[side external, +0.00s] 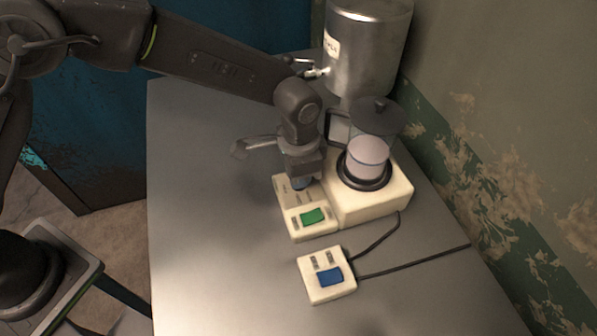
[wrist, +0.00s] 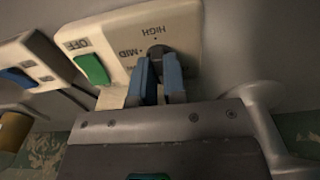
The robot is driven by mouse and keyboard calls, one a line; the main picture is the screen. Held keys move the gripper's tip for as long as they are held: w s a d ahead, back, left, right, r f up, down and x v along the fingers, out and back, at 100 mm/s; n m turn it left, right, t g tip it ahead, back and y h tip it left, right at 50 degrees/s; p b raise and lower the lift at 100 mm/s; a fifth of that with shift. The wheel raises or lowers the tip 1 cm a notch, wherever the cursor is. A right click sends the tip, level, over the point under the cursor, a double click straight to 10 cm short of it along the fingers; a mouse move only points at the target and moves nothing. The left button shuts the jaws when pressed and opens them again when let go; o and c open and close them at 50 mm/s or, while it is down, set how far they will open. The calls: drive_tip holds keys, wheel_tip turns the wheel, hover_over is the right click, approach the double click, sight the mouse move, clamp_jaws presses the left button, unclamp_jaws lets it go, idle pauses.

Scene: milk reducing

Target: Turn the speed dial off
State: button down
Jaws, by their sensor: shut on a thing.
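The dark speed dial (wrist: 157,48) sits on a cream control box (wrist: 196,40), which also shows in the side view (side external: 290,227). The box has HIGH and MID marks, and a third mark partly hidden by a finger. My gripper (wrist: 159,66) is shut on the dial, with one blue finger on each side. In the side view, my gripper (side external: 303,182) points down at the back half of the box and hides the dial. I cannot tell which mark the dial points to. A green switch (wrist: 91,68) with an OFF mark is beside the dial.
A mixer base (side external: 385,200) with a clear lidded vessel (side external: 368,157) stands right of the box. A metal tank (side external: 366,50) is behind it. A smaller box with a blue switch (side external: 330,277) and cables (side external: 415,262) is in front. The table's left side (side external: 205,220) is clear.

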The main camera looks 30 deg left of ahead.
drive_tip(key=shift+d, duration=0.1)
idle(0.5)
drive_tip(key=c, duration=1.2)
unclamp_jaws()
wheel_tip(320, 180, up, 14)
drive_tip(key=shift+f, duration=0.1)
